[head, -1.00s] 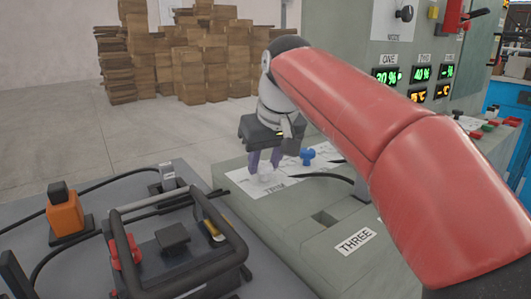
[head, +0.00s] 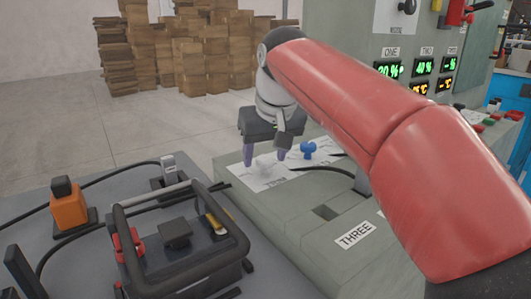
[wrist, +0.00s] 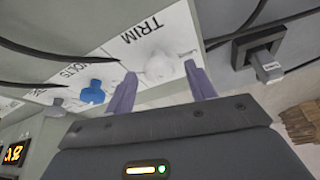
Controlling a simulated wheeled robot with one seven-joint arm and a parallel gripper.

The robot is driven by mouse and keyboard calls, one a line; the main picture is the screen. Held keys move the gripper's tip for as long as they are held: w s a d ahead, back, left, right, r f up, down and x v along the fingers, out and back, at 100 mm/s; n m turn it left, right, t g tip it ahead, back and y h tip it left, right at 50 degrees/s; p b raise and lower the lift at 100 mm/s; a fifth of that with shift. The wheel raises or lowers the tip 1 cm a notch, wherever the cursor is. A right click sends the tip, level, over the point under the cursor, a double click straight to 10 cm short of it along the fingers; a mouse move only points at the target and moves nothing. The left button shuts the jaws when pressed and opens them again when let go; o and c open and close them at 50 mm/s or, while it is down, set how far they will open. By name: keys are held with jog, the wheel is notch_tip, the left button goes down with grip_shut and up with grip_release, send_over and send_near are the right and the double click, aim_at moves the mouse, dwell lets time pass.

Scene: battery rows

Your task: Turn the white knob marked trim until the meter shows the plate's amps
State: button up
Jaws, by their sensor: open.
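The white knob (head: 265,163) sits on a white label sheet (head: 252,181) on the grey bench-like cabinet. In the wrist view the white knob (wrist: 160,67) shows beside the word TRIM. My gripper (head: 264,156) is open, with its purple fingers on either side of the knob. In the wrist view the open fingers (wrist: 158,76) straddle the knob with gaps on both sides. I cannot tell how far their tips reach down along it. The knob's pointer is not clear. I cannot make out a meter or an amps plate.
A blue knob (head: 308,148) stands close by, with VOLTS printed near it in the wrist view. A black-framed unit (head: 180,245) and an orange block (head: 68,207) lie at the left front. Cables cross the surfaces. A panel with percent displays (head: 388,70) stands behind.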

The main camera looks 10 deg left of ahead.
jog(key=v, duration=0.7)
jog(key=shift+r, duration=0.2)
jog(key=shift+s+d, duration=0.1)
jog(key=shift+s, duration=0.1)
